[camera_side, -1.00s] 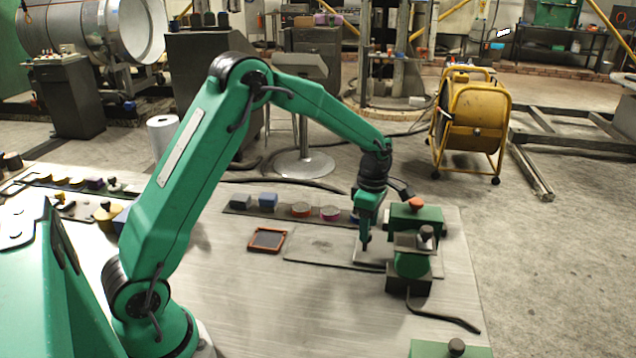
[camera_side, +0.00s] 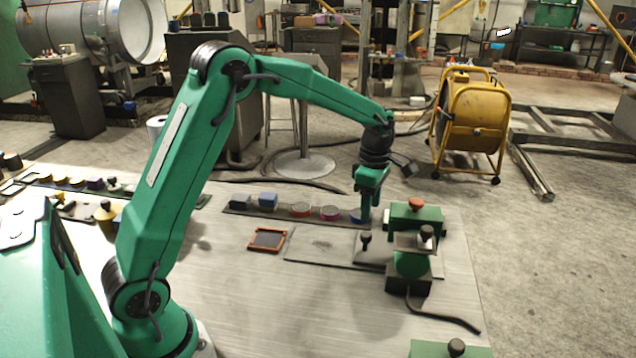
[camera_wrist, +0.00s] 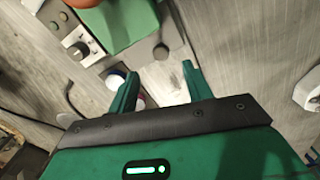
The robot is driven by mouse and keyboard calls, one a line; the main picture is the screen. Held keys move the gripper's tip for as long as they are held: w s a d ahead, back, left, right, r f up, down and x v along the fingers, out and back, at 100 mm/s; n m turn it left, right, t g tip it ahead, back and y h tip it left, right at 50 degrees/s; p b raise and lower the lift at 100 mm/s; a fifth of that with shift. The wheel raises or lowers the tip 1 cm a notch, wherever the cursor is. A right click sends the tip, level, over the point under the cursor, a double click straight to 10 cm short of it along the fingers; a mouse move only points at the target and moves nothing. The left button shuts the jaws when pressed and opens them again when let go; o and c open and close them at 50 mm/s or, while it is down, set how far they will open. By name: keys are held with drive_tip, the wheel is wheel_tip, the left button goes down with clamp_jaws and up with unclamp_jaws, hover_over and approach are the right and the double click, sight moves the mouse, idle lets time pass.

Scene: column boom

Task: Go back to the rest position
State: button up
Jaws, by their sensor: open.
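My gripper (camera_side: 367,212) hangs pointing down above the right part of the table, a little left of the green machine (camera_side: 413,262). In the wrist view its two green fingers (camera_wrist: 158,76) are spread apart with nothing between them. A small dark-topped peg (camera_side: 366,239) stands upright on the pale plate (camera_side: 340,255) below the fingers, apart from them. My arm is still stretched out over the table.
A dark strip with a blue block (camera_side: 268,200), an orange-red round piece (camera_side: 300,210) and a pink round piece (camera_side: 330,213) lies behind. An orange-framed tray (camera_side: 267,240) sits left of the plate. A yellow fan (camera_side: 470,120) stands on the floor behind. The table's front middle is clear.

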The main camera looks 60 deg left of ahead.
drive_tip(key=s+d+r+m+t, duration=0.2)
drive_tip(key=s+r+m+t, duration=0.1)
drive_tip(key=s+r+m, duration=0.9)
drive_tip(key=s+d+m+t, duration=0.1)
drive_tip(key=s+m+t, duration=0.1)
drive_tip(key=s+m, duration=0.9)
drive_tip(key=s, duration=0.4)
drive_tip(key=shift+s+d+f+m+t, duration=0.2)
drive_tip(key=shift+s+d+m+t, duration=0.1)
drive_tip(key=shift+m, duration=0.1)
